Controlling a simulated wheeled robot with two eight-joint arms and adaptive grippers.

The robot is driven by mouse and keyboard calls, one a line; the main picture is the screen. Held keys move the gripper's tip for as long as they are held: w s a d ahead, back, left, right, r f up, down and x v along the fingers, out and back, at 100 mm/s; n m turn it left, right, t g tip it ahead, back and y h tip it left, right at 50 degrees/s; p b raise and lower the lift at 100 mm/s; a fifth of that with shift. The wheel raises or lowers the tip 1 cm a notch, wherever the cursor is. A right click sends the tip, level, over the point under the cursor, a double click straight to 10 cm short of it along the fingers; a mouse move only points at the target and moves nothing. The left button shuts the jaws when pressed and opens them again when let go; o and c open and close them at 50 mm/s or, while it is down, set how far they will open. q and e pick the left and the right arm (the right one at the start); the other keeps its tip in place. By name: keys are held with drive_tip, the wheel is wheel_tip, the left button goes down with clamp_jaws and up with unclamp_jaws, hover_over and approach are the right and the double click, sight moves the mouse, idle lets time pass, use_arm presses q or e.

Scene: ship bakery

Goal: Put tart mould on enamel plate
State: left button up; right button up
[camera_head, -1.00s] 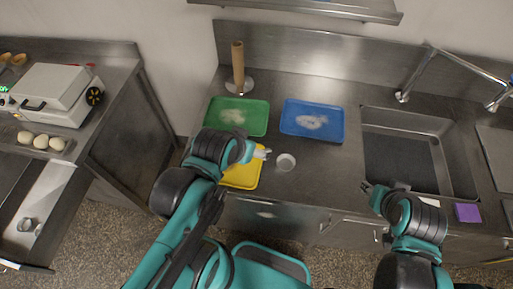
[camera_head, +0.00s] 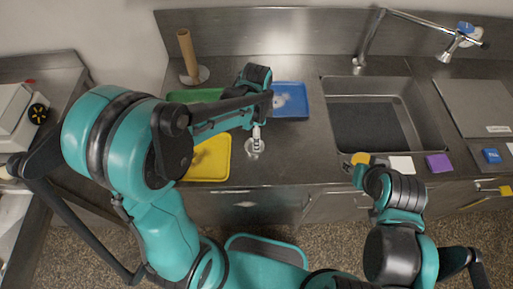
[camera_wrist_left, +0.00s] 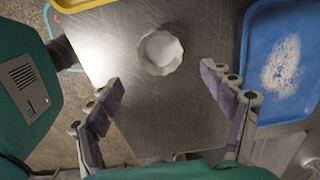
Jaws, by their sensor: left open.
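The tart mould, a small white fluted cup (camera_wrist_left: 160,53), stands on the steel counter in the left wrist view. It also shows in the head view (camera_head: 254,154), partly behind my left gripper. My left gripper (camera_head: 258,136) points down over it. In the left wrist view the left gripper (camera_wrist_left: 158,88) is open and empty; the mould is beyond the gap between its fingertips, apart from them. My right gripper (camera_head: 353,164) is by the counter's front edge, below the sink; its jaws are too small to read. I cannot pick out an enamel plate in either view.
A yellow tray (camera_head: 222,165) lies left of the mould, a green tray (camera_head: 185,96) behind it, and a blue tray (camera_head: 303,109) behind right. A wooden roll holder (camera_head: 187,50) stands at the back. The sink (camera_head: 380,112) and a purple sponge (camera_head: 438,163) are right.

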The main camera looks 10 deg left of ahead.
use_arm(q)
drive_tip(key=f, duration=0.2)
drive_tip(key=f+b, duration=0.1)
drive_tip(key=f, duration=0.1)
drive_tip(key=f+b, duration=0.1)
drive_tip(key=f, duration=0.2)
drive_tip(key=shift+a, duration=0.3)
drive_tip(key=c, duration=0.9)
drive_tip(key=shift+r, duration=0.15)
drive_tip(key=shift+c, duration=0.5)
